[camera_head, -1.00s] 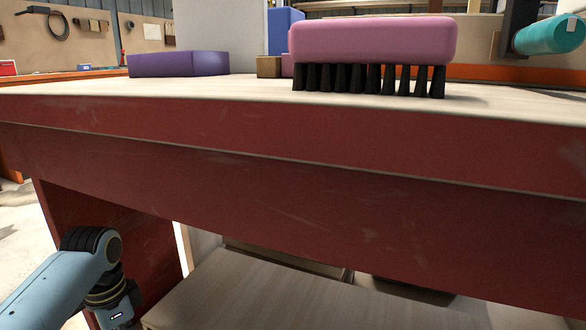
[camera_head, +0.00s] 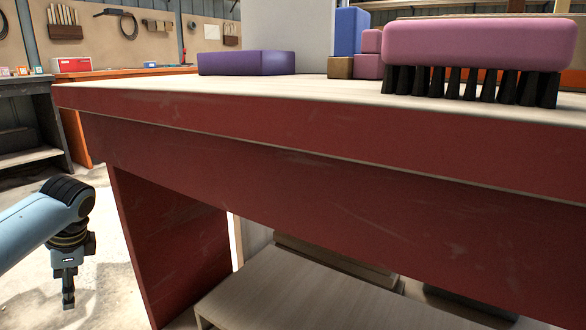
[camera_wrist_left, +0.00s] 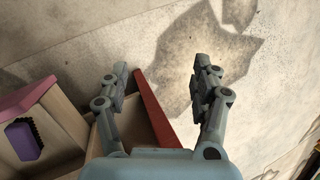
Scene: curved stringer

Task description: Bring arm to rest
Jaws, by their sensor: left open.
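My left arm comes in from the left in the head view. Its gripper (camera_head: 68,290) points down beside the red workbench, below the level of its top and apart from it. In the left wrist view the two fingers of the gripper (camera_wrist_left: 160,75) are spread, with nothing between them but stained floor and part of a red panel. My right gripper is in neither view.
The red workbench (camera_head: 300,180) fills the middle and right. On it are a pink brush (camera_head: 480,45) with black bristles, a purple block (camera_head: 246,63) and a blue block (camera_head: 350,32). A low wooden shelf (camera_head: 290,300) is underneath. Floor at left is clear.

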